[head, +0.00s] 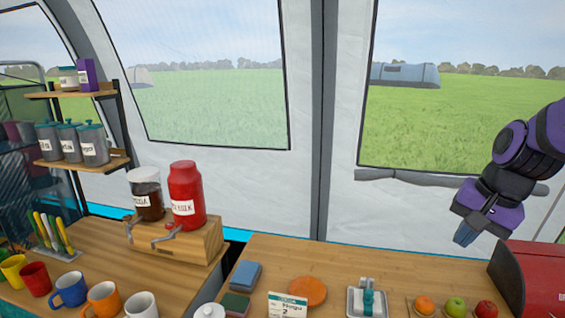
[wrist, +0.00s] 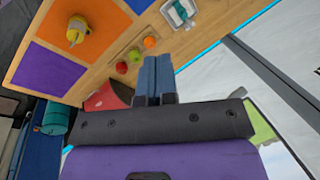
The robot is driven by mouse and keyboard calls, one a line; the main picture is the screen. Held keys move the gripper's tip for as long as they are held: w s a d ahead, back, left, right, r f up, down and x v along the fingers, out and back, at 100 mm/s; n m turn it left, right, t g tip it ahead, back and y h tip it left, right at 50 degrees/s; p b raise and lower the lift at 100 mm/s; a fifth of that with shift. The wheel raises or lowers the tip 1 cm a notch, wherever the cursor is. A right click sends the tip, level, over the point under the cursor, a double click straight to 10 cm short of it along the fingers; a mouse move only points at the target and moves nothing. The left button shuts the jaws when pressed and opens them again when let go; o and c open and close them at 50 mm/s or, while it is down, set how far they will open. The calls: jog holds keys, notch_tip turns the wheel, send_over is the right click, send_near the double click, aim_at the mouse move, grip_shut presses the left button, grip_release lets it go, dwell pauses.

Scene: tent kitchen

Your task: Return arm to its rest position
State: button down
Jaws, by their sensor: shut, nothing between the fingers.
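My gripper (head: 466,235) hangs at the right in the head view, in front of the tent wall and above the back of the wooden table. It is purple and black with blue-grey fingers pointing down. In the wrist view my gripper (wrist: 154,62) has its two fingers together with nothing between them. It touches nothing that I can see.
A red box (head: 533,280) stands on the table (head: 335,260) below and right of my gripper. It also shows in the wrist view (wrist: 107,97). A green apple (head: 455,306) and other fruit lie nearby. A wooden stand (head: 178,240) bears two dispensers at left.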

jog(key=s+a+r+n+t+h, duration=0.2)
jog(key=s+r+n, duration=0.6)
jog(key=s+r, duration=0.2)
jog(key=s, duration=0.2)
jog(key=shift+s+a+t, duration=0.25)
jog(key=shift+s+t, duration=0.15)
dwell(0.4)
